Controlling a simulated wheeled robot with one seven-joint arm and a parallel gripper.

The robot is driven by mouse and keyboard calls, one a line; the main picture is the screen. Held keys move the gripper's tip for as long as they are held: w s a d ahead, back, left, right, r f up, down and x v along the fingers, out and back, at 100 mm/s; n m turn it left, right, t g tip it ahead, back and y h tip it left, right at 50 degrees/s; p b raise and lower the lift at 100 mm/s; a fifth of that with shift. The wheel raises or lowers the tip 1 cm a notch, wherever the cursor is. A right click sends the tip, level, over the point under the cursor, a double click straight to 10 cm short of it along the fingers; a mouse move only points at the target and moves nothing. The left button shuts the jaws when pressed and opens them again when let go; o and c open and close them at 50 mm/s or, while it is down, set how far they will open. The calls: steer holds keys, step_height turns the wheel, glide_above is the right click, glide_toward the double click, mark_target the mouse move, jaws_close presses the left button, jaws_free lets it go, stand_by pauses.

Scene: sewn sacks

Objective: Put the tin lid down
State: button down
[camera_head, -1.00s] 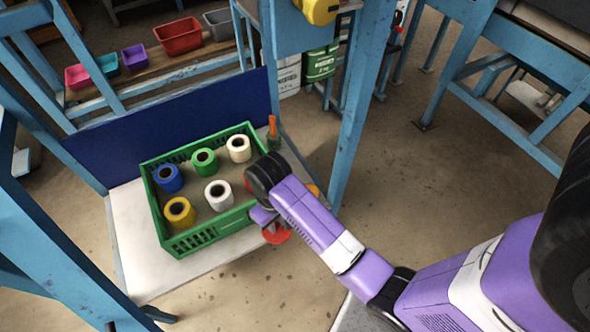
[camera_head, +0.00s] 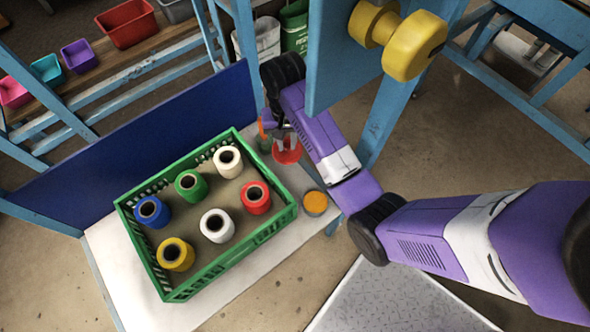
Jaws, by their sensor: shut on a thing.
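My gripper (camera_head: 284,140) is shut on a round red lid (camera_head: 288,157), at the back right of the white tabletop, beyond the green crate's right corner. Whether the lid touches the tabletop cannot be told from this view. A small round tin (camera_head: 315,203) with orange contents or an orange top stands nearer, beside the crate, apart from the lid. My fingers and wrist partly cover the lid's far side.
A green crate (camera_head: 236,255) holds several coloured spools. An orange-handled tool in a dark pot (camera_head: 264,143) stands just left of my gripper. A blue panel (camera_head: 130,130) lines the back. A blue post (camera_head: 384,120) and yellow knob (camera_head: 414,46) are near my arm.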

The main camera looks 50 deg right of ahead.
steer(key=shift+s+d+f+m, duration=0.1)
steer(key=shift+d+f+m, duration=0.4)
steer(key=shift+d, duration=0.25)
step_height(320, 180, down, 14)
steer(key=b, duration=0.3)
steer(key=shift+f, duration=0.1)
steer(key=shift+f+b, duration=0.85)
steer(key=shift+f, duration=1.6)
steer(key=shift+f, duration=0.1)
steer(key=c, duration=1.3)
jaws_free()
step_height(320, 180, up, 12)
steer(key=p, duration=0.3)
